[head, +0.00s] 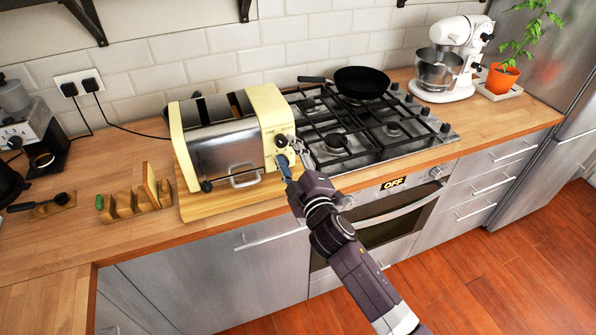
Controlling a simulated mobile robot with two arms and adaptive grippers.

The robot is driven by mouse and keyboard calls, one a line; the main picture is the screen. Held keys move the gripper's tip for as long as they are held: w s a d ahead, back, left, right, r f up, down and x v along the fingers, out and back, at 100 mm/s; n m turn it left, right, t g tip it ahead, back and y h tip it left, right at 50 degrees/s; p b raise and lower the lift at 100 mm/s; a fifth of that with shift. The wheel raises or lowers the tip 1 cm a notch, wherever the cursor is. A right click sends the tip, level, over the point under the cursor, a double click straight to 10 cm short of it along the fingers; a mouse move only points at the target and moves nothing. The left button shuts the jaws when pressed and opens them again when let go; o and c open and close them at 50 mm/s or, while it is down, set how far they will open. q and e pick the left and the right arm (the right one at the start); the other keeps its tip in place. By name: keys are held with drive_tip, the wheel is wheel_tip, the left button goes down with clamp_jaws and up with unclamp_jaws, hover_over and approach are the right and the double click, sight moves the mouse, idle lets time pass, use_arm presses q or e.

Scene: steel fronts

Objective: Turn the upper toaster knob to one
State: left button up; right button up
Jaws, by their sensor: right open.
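The toaster (222,147) is cream and steel and stands on a wooden board (235,196) on the counter. Its upper knob (281,141) is a dark round dial on the cream right end panel. A second control lower on that panel is largely hidden by my right gripper. My right gripper (291,160) is open, at the toaster's right end just below the upper knob. Whether a finger touches the knob or panel I cannot tell. The knob's setting is too small to read. My left gripper is not in view.
A gas hob (372,130) with a black pan (361,83) lies right of the toaster. A wooden toast rack (135,199) stands to its left, and a coffee machine (30,140) is further left. A white mixer (446,62) stands at the back right.

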drive_tip(key=v, duration=0.9)
drive_tip(key=shift+s, duration=0.3)
drive_tip(key=s+d+f+m+g+h+b, duration=0.1)
drive_tip(key=d+f+g, duration=0.1)
drive_tip(key=f, duration=0.8)
drive_tip(key=s+d+f+m+g+h, duration=0.1)
drive_tip(key=d+f+m+g, duration=0.1)
drive_tip(key=f, duration=0.9)
drive_tip(key=s+d+f+m+g+h, duration=0.1)
drive_tip(key=s+d+f, duration=0.1)
drive_tip(key=s+f, duration=0.35)
drive_tip(key=s+d+f+m+g+b, duration=0.1)
drive_tip(key=s+d+f+g, duration=0.1)
drive_tip(key=f, duration=0.7)
drive_tip(key=s+d+f+m+g+h, duration=0.1)
drive_tip(key=s+d+f, duration=0.25)
drive_tip(key=f, duration=0.35)
drive_tip(key=s+d+f+m+g, duration=0.2)
drive_tip(key=s+f, duration=0.5)
drive_tip(key=s, duration=0.5)
drive_tip(key=s+d+f+m+g+h+b, duration=0.1)
drive_tip(key=s+d+f+m+g, duration=0.1)
drive_tip(key=s+f, duration=0.5)
drive_tip(key=s+d+f+m+g+b, duration=0.1)
drive_tip(key=s+d+f+m+g, duration=0.2)
drive_tip(key=s, duration=1.5)
wheel_tip(320, 180, down, 5)
drive_tip(key=shift+s+d+r+g+h, duration=0.2)
drive_tip(key=shift+d+g+h, duration=0.1)
drive_tip(key=shift+d+g, duration=0.25)
